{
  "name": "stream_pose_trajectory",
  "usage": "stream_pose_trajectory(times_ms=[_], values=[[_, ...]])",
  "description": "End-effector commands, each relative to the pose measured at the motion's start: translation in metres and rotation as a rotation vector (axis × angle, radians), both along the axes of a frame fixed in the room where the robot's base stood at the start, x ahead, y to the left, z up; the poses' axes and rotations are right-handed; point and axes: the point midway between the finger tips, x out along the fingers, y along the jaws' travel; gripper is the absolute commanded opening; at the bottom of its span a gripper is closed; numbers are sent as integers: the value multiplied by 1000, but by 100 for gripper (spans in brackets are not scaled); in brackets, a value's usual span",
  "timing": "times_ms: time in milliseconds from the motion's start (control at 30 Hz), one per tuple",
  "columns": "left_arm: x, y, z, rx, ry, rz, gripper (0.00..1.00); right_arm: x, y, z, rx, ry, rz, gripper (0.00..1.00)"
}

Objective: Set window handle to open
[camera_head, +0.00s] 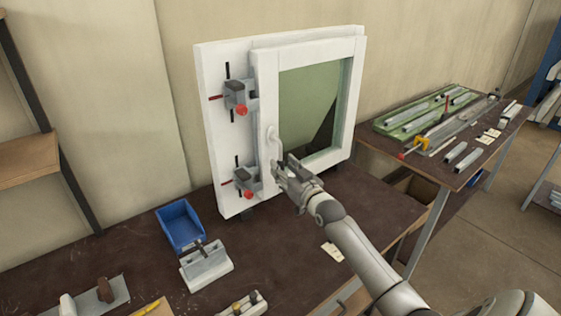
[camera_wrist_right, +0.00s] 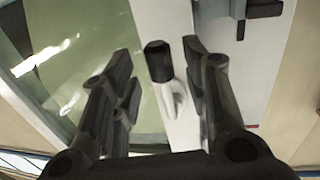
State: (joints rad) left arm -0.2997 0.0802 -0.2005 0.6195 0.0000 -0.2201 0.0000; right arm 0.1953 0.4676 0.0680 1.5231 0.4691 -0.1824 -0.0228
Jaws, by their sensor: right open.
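The white window handle (camera_head: 273,140) is mounted on the left side of the white window frame (camera_head: 359,75), with its lever hanging downward. My right gripper (camera_head: 283,168) is open at the lower part of the handle. My left gripper is not in view.
Two clamps with red knobs, an upper (camera_head: 238,95) and a lower (camera_head: 243,180), sit left of the handle. A blue bin (camera_head: 180,224) and a grey block fixture (camera_head: 206,265) stand on the dark bench (camera_head: 375,205). A side table with profiles on a green mat (camera_head: 408,133) is at right.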

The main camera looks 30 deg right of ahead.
Motion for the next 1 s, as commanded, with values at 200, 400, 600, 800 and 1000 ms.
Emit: stream_pose_trajectory(times_ms=[200,400,600,800,1000], values=[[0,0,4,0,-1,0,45,21,-2,1,1,-1,0,42],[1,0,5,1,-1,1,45,26,-2,0,0,0,1,42],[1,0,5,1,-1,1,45,26,-2,0,0,0,1,42],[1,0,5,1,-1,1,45,26,-2,0,0,0,0,19],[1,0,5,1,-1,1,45,26,-2,0,0,0,0,0]])
